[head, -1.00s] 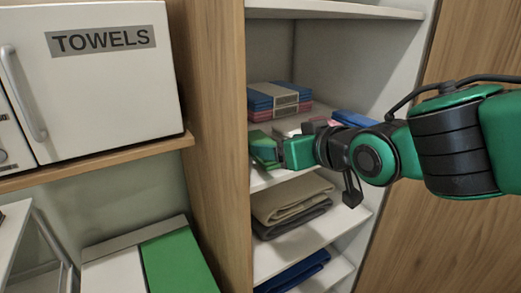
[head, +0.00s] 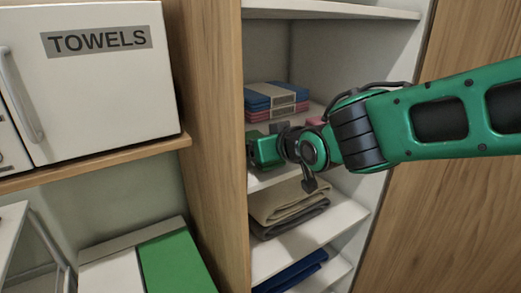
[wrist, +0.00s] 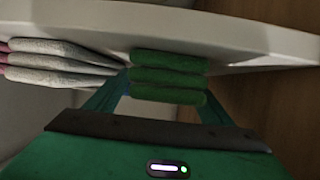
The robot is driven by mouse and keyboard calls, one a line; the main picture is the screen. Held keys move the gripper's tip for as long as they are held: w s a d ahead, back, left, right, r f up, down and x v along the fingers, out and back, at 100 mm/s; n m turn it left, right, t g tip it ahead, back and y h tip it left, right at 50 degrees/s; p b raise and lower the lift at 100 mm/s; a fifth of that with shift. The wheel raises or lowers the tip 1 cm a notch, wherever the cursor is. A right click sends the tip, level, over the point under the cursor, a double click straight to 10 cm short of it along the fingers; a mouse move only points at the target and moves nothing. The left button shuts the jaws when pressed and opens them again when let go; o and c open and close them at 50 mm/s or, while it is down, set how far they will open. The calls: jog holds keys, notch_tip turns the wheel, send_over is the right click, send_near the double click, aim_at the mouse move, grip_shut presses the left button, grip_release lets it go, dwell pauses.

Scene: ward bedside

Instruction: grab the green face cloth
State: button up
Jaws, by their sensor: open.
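The green face cloth (wrist: 168,76), folded in several layers, shows in the wrist view at the edge of a white shelf. My gripper (wrist: 163,92) is open, with one finger on each side of the cloth in that view. Whether the fingers touch it I cannot tell. In the head view my gripper (head: 258,151) reaches into the cabinet at the middle shelf. There the green of my gripper and arm makes the cloth hard to pick out.
Folded grey-and-pink cloths (wrist: 60,62) lie close to the left finger. Blue and pink packs (head: 277,97) sit behind my gripper. Beige and dark folded cloths (head: 290,203) lie on the shelf below. A wooden cabinet side (head: 212,150) stands left of the opening.

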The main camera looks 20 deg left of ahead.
jog(key=shift+w+a+f, duration=0.1)
jog(key=shift+w+a, duration=0.05)
jog(key=shift+w, duration=0.05)
jog(key=shift+c, duration=0.3)
jog(key=c, duration=1.1)
jog(key=shift+o, duration=0.2)
